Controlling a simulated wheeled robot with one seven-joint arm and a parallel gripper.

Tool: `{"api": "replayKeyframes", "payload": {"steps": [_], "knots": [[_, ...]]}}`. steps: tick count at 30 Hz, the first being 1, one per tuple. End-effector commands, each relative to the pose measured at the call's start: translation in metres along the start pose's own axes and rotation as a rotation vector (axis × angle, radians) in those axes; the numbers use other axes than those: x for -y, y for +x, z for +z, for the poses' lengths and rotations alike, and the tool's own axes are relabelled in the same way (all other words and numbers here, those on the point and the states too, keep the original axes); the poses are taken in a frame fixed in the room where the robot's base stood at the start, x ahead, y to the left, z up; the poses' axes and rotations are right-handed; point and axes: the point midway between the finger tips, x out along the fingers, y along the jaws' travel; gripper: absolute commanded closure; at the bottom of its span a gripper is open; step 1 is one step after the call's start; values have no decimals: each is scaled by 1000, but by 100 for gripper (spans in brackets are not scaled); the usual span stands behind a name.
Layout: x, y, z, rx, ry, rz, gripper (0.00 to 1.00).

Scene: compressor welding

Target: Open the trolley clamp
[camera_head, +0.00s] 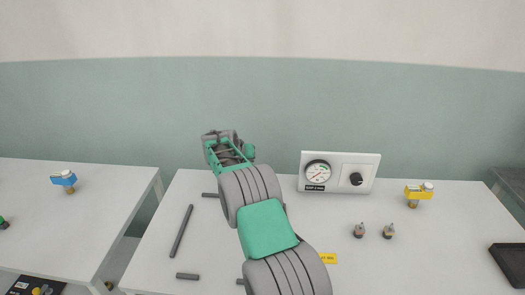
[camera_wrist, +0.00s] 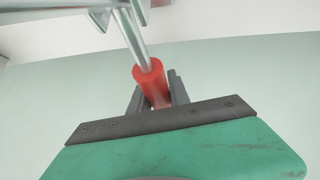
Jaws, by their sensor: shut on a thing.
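The trolley clamp shows in the wrist view as a metal lever (camera_wrist: 132,38) with a red handle grip (camera_wrist: 150,85). The lever runs up from the red grip to metal clamp parts at the top of that view. My gripper (camera_wrist: 156,88) has its two grey fingers on either side of the red grip and is shut on it. In the head view my arm reaches away over the table, and its end (camera_head: 220,138) is far off against the wall. The clamp cannot be made out in the head view.
A white table (camera_head: 215,270) holds a gauge panel (camera_head: 339,172), a yellow-topped fitting (camera_head: 418,194), two small fittings (camera_head: 374,231), dark rods (camera_head: 181,232) and a black tray (camera_head: 510,262). Another table (camera_head: 60,225) at left carries a blue-topped fitting (camera_head: 65,180). A gap separates the tables.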

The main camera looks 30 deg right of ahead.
Motion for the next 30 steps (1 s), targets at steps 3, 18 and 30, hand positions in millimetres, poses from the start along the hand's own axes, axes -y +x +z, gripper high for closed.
{"api": "replayKeyframes", "payload": {"steps": [3, 18, 30], "knots": [[9, -2, 1, 10, -11, -9, 100], [10, -1, 3, 16, -14, -12, 68], [8, -2, 2, 16, -11, -9, 56]]}}
